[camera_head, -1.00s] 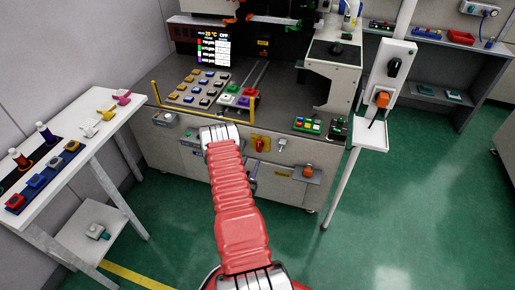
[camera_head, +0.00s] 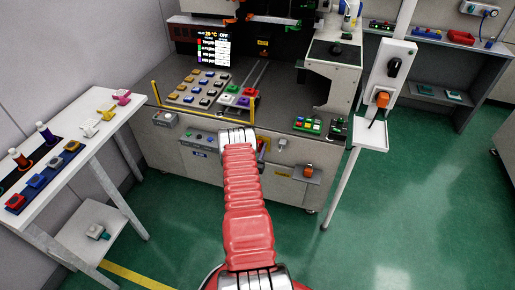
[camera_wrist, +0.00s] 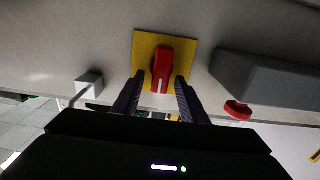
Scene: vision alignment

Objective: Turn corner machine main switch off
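The main switch, a red rotary knob (camera_wrist: 162,68) on a yellow square plate (camera_wrist: 184,50), is on the machine's pale front panel in the wrist view. A white mark shows on its lower end in that picture. My gripper (camera_wrist: 160,78) is open, with one dark finger on each side of the knob. A gap shows beside each finger, and I cannot tell how deep the tips reach.
In the wrist view a small pale block (camera_wrist: 90,80) is left of the switch, and a dark grey box (camera_wrist: 265,82) with a red knob (camera_wrist: 238,110) is right. A white side table (camera_head: 75,150) stands at left, a post-mounted panel (camera_head: 388,75) at right.

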